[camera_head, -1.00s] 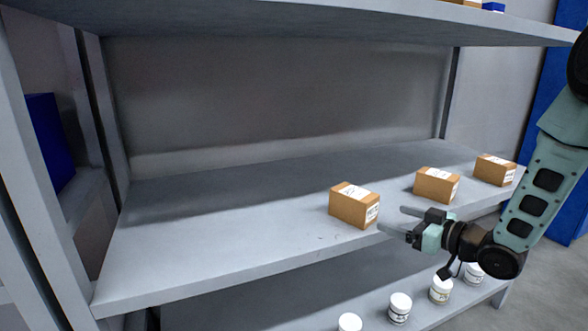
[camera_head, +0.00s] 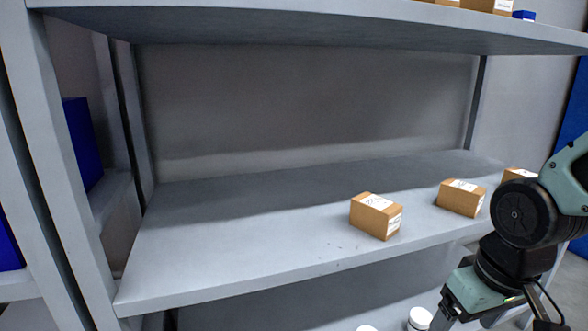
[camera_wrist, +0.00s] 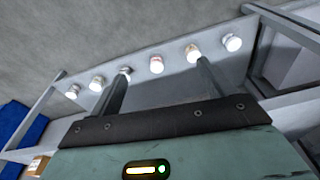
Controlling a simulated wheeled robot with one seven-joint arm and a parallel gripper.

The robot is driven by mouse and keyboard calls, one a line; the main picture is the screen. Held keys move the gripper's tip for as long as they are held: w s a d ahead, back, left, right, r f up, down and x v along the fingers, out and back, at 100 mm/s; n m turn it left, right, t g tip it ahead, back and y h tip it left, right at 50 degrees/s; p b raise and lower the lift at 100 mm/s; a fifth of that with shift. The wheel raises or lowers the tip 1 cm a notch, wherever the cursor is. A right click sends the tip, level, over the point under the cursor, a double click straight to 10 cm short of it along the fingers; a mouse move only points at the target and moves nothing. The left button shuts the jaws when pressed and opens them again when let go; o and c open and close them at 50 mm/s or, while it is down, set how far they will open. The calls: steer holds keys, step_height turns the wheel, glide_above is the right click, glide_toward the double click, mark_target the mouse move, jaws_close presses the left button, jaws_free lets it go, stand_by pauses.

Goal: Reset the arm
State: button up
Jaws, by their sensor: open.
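My gripper (camera_wrist: 160,90) shows in the wrist view with its two dark fingers apart and nothing between them. Beyond the fingers, the wrist view shows a lower shelf with a row of several white-lidded jars (camera_wrist: 157,64). In the head view my arm is folded at the lower right, its wrist pointing down in front of the shelf. The fingertips are cut off or hidden at the bottom of that view.
Cardboard boxes stand on the middle shelf (camera_head: 230,240): one near the centre (camera_head: 376,216), one farther right (camera_head: 461,198), and one partly behind my arm (camera_head: 518,174). White-lidded jars (camera_head: 420,318) show below. The shelf's left part is clear.

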steer(key=s+a+r+n+g, duration=0.15)
steer(key=s+a+n, duration=0.35)
steer(key=s+a, duration=0.5)
step_height(320, 180, up, 24)
steer(key=p, duration=2.4)
steer(key=shift+s+a, duration=0.25)
steer(key=shift+a, duration=0.05)
